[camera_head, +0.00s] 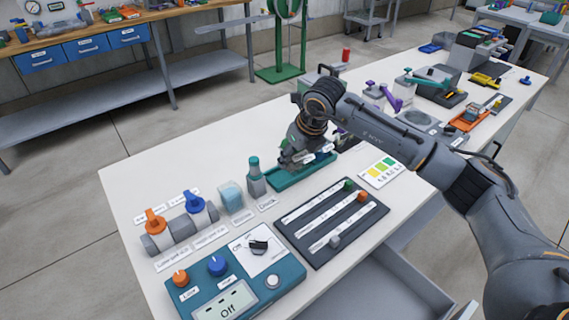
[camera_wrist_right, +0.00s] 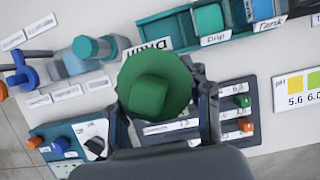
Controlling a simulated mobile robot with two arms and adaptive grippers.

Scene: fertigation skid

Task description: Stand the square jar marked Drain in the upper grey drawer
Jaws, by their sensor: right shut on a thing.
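My right gripper (camera_head: 296,160) is over the teal tray (camera_head: 318,174) on the white table. In the right wrist view, the gripper (camera_wrist_right: 163,105) is shut on a jar with a round green lid (camera_wrist_right: 155,85). The lid hides most of the jar's body; a white label that seems to read Drain shows just behind it. In the head view my gripper mostly covers the jar. Jars labelled Drip (camera_wrist_right: 209,20) and Tank (camera_wrist_right: 256,10) sit in the tray. A grey drawer (camera_head: 370,289) under the table's front edge is pulled open; its visible floor is bare. My left gripper is not in view.
A dark slider panel (camera_head: 330,222), a teal control box (camera_head: 236,290) and a pH chart (camera_head: 380,172) lie near the drawer side. A teal-capped bottle (camera_head: 255,178), a beaker (camera_head: 231,197) and a valve pipe (camera_head: 180,227) stand left. My right arm crosses above the table.

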